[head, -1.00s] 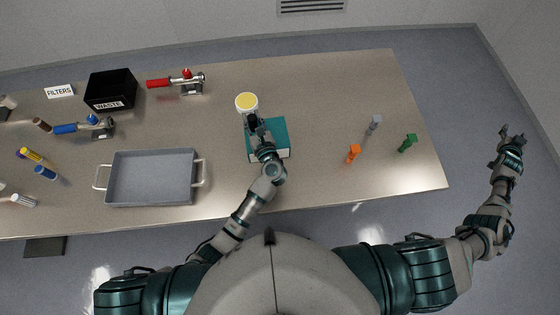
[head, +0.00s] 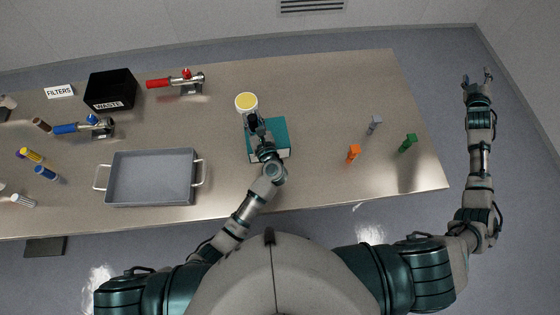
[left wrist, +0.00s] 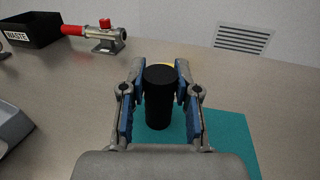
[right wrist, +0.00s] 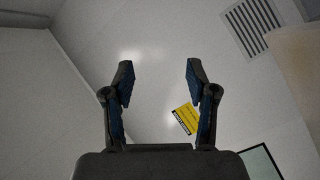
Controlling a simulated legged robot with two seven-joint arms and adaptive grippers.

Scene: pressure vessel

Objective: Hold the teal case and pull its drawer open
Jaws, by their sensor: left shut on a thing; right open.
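The teal case (head: 281,130) sits on the table in the head view, its pale front face (head: 270,156) toward me. Its teal top (left wrist: 228,135) also shows in the left wrist view. My left gripper (head: 252,122) is over the case. In the left wrist view it is shut on an upright black cylinder (left wrist: 158,100), with one finger on each side. I cannot tell whether the cylinder is fixed to the case. My right gripper (head: 477,80) is open and empty, beyond the table's right edge. Its spread fingers (right wrist: 158,85) show in the right wrist view. My left forearm hides part of the case.
A yellow-topped container (head: 246,102) stands just behind the case. A grey tray (head: 152,202) lies to the left. Orange (head: 353,153), grey (head: 375,121) and green (head: 408,143) pieces are to the right. A black waste bin (head: 111,88) is at the back left.

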